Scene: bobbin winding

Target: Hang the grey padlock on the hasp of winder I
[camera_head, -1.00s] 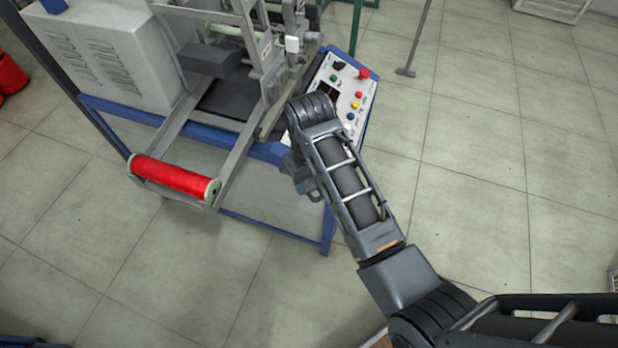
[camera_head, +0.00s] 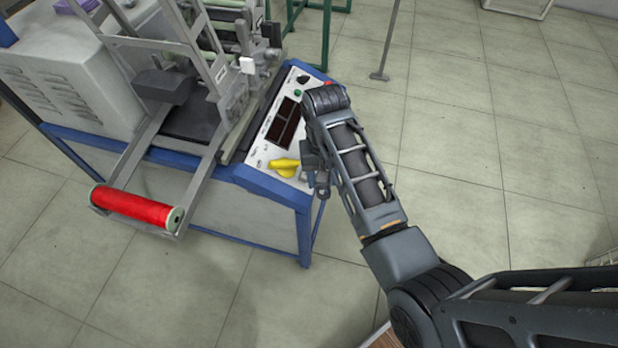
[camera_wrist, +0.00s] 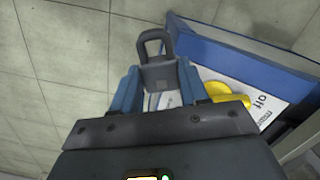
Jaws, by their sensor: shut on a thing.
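My gripper (camera_wrist: 158,88) is shut on the grey padlock (camera_wrist: 158,72) in the wrist view. The padlock's shackle points away from the gripper, and its body sits between the blue fingers. In the head view my gripper (camera_head: 312,170) is at the right front corner of the winder (camera_head: 185,110), just right of a yellow switch handle (camera_head: 283,168) on its white control panel. The yellow handle (camera_wrist: 228,93) also shows right of the fingers in the wrist view, by print reading "off". I cannot make out a separate hasp or the winder's number.
A blue frame (camera_head: 265,188) edges the panel's front. A red spool (camera_head: 138,207) sits on the arms sticking out at the winder's front left. A thin grey post (camera_head: 388,40) stands behind. The tiled floor (camera_head: 480,160) to the right is clear.

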